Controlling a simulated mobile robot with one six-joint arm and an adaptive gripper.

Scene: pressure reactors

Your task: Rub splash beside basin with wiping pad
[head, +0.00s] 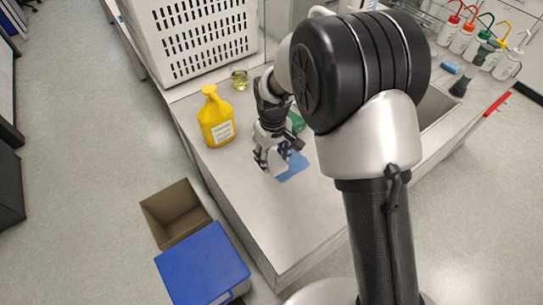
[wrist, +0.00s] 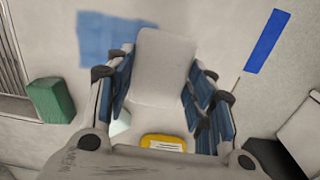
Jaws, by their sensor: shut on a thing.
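My gripper (head: 270,158) is low over the bench, its fingers shut on a pale grey wiping pad (wrist: 161,62). The pad sticks out beyond the fingertips in the wrist view. The splash (wrist: 108,38) is a flat blue patch, just beyond and left of the pad there; it also shows in the head view (head: 293,166), beside the gripper and partly covered by it. I cannot tell whether the pad touches the bench. The basin (head: 437,108) is set into the bench to the right, largely hidden behind my arm; its edge shows at the far left of the wrist view.
A yellow jug (head: 216,118) stands left of the gripper. A green block (wrist: 48,100) lies between splash and basin. A white crate (head: 195,40), a small yellowish glass vessel (head: 239,79) and several wash bottles (head: 462,38) stand farther back. The near bench is clear.

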